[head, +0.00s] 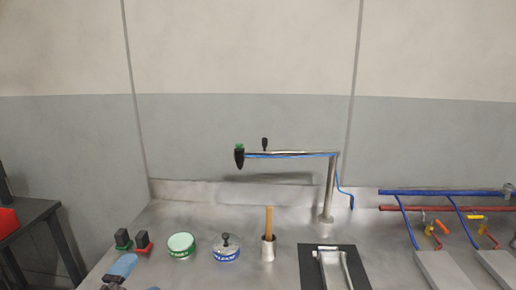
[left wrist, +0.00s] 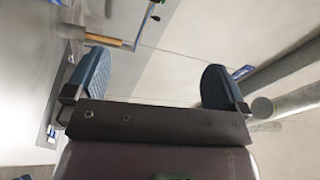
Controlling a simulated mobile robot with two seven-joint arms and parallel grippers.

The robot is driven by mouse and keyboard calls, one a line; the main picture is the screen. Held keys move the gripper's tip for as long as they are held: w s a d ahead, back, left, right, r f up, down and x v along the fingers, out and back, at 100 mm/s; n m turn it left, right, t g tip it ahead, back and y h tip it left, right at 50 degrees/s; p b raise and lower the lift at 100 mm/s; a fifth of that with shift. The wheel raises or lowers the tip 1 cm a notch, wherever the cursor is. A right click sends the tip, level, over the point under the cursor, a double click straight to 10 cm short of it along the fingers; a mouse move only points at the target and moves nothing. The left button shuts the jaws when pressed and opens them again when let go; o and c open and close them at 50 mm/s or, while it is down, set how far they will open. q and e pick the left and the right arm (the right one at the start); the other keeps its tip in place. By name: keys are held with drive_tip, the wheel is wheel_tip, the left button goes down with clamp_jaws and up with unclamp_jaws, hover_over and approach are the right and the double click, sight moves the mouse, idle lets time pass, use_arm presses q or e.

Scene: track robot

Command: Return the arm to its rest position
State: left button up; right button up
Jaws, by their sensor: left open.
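My left gripper (left wrist: 157,72) is open in the left wrist view, with its two blue pads wide apart and nothing between them. In the head view a blue pad (head: 123,266) of it shows at the bottom left edge, over the front of the bench. My right gripper is not in view. A metal post (head: 328,200) stands on the bench and bears a horizontal arm (head: 290,153) with a blue hose and a black and green head (head: 239,157) at its left end.
A black mat (head: 357,263) and blue and red pipes (head: 440,193) are at right. A dark table (head: 30,213) stands left.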

use_arm(q)
drive_tip(key=s+a+f+n+g+y, duration=0.5)
drive_tip(key=f+n+y, duration=0.15)
drive_tip(key=n, duration=0.25)
drive_tip(key=s+f+n+g+h, duration=0.1)
drive_tip(key=s+f+n+g, duration=0.4)
drive_tip(key=s, duration=0.4)
drive_tip(key=s+f+n+g+h, duration=0.1)
drive_tip(key=s+f+n+g, duration=0.4)
drive_tip(key=s, duration=0.5)
drive_tip(key=w+f+m+t, duration=0.2)
drive_tip(key=w+f+t, duration=0.5)
drive_tip(key=f, duration=0.4)
drive_tip(key=shift+w+f, duration=0.15)
drive_tip(key=shift+w, duration=0.25)
drive_tip(key=shift+d+h, duration=0.1)
drive_tip(key=shift+h, duration=0.15)
